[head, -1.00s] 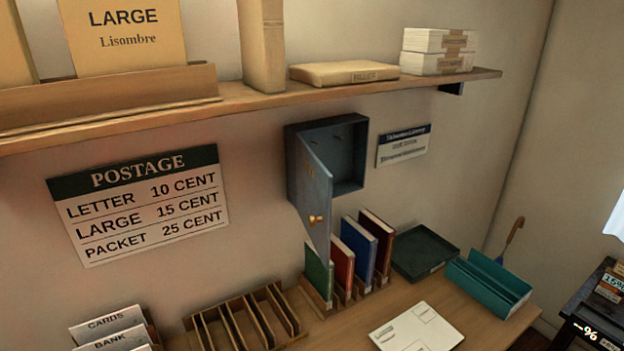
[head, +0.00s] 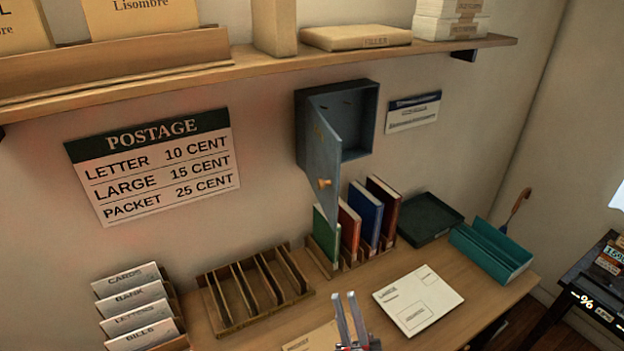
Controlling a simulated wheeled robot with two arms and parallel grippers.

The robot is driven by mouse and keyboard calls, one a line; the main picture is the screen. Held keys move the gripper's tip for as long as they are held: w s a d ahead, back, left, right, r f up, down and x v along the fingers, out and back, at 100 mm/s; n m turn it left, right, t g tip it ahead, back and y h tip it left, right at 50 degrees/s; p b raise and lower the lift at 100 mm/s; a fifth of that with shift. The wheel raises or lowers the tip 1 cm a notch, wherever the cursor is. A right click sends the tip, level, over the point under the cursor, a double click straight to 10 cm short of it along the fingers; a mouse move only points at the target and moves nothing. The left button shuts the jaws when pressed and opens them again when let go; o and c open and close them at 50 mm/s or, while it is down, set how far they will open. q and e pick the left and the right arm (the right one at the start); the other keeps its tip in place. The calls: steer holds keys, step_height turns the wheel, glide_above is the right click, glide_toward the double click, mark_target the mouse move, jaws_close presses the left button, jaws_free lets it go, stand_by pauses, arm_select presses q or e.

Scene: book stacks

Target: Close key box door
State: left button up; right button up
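The blue-grey key box (head: 361,118) hangs on the wall under the shelf. Its door (head: 323,160) is hinged on the left and stands open, swung out from the wall, with a small round wooden knob (head: 324,184). The box's inside shows on the right. My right gripper (head: 345,296) comes in at the bottom edge, over the desk, well below the door and apart from it. Its two grey fingers point up with a narrow gap between them and nothing seen in it. My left gripper is out of view.
Upright books (head: 365,215) in a wooden rack stand right below the door. A wooden shelf (head: 250,72) runs above the box. On the desk are an empty slotted rack (head: 222,301), a white parcel card (head: 418,299), a dark tray (head: 430,222) and a teal box (head: 490,252).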

steer(key=w+a+r+n+g, duration=0.1)
steer(key=a, duration=0.2)
steer(key=w+a+r+n+g, duration=0.1)
steer(key=w+a, duration=0.1)
steer(key=a, duration=0.1)
steer(key=w+a+r+n+g+p, duration=0.1)
steer(key=w+a+r+n, duration=0.1)
steer(key=a, duration=0.1)
steer(key=shift+w, duration=0.1)
jaws_close()
steer(key=w+a+r+n+g+h+p, duration=0.1)
steer(key=w+a+r+g+h+p, duration=0.15)
steer(key=w+a+r+h, duration=0.6)
steer(key=w+d+f+m+g+h, duration=0.1)
steer(key=w+d+f+g+h, duration=0.1)
steer(key=w+d+h, duration=0.5)
steer(key=shift+d+f+p, duration=0.3)
steer(key=shift+d+f, duration=0.6)
steer(key=shift+d, duration=1.2)
